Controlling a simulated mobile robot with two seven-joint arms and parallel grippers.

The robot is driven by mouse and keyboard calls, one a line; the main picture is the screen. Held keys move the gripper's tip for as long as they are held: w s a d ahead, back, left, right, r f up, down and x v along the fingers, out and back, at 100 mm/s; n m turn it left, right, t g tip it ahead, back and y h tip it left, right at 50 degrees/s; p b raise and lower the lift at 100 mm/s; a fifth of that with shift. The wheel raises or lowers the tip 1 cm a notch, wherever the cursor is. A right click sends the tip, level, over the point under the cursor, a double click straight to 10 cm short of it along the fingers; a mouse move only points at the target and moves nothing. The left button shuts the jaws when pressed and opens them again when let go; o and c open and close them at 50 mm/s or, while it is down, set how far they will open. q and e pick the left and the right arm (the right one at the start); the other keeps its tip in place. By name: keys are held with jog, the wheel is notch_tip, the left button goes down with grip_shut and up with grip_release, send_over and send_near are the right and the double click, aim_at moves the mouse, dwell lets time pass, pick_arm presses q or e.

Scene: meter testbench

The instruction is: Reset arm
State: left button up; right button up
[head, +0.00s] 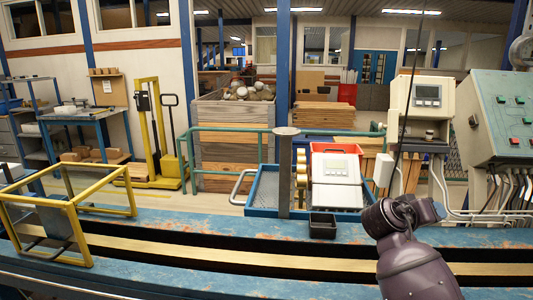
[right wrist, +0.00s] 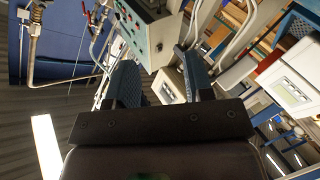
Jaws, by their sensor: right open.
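My right arm rises from the bottom right of the head view, in front of the blue bench (head: 160,222). Its gripper is mostly hidden there behind the wrist, with only a bluish part (head: 428,210) showing. In the right wrist view my right gripper (right wrist: 160,75) has its two blue pads well apart. Nothing is held between them; a white box and the green panel show beyond. My left gripper is not in view.
A white meter (head: 335,170) stands in a blue tray (head: 262,190) behind the bench. A wall meter (head: 427,97) and a green control panel (head: 500,120) with cables stand at right. A yellow frame (head: 105,210) stands at left.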

jog(key=s+f+y, duration=0.1)
jog(key=s+f, duration=0.1)
jog(key=f, duration=0.1)
jog(key=s+f+n+y, duration=0.1)
jog(key=s+f, duration=0.2)
jog(key=f, duration=0.1)
jog(key=s+f+n+y, duration=0.1)
jog(key=s+f, duration=0.1)
jog(key=f, duration=0.2)
jog(key=shift+s+a+f, duration=0.25)
jog(key=shift+a, duration=0.15)
jog(key=s+a+f+n+g+y, duration=0.15)
jog(key=s+f+y, duration=0.25)
jog(key=s+f, duration=0.65)
jog(key=s+a+f+g+y, duration=0.1)
jog(key=s+a+y, duration=0.25)
jog(key=s, duration=0.75)
jog(key=s+a+f+g+y, duration=0.15)
jog(key=s+a, duration=0.25)
jog(key=s, duration=0.7)
jog(key=w+f+t+y+b, duration=0.1)
jog(key=w+f+t+b, duration=0.1)
jog(key=w+f+t, duration=0.2)
jog(key=w+f+n+t+b, duration=0.1)
jog(key=w+f+t, duration=0.3)
jog(key=f, duration=0.5)
jog(key=shift+a+f+t+y+b, duration=0.3)
jog(key=shift+y+b, duration=0.1)
jog(key=shift+b, duration=0.2)
jog(key=shift+d, duration=0.1)
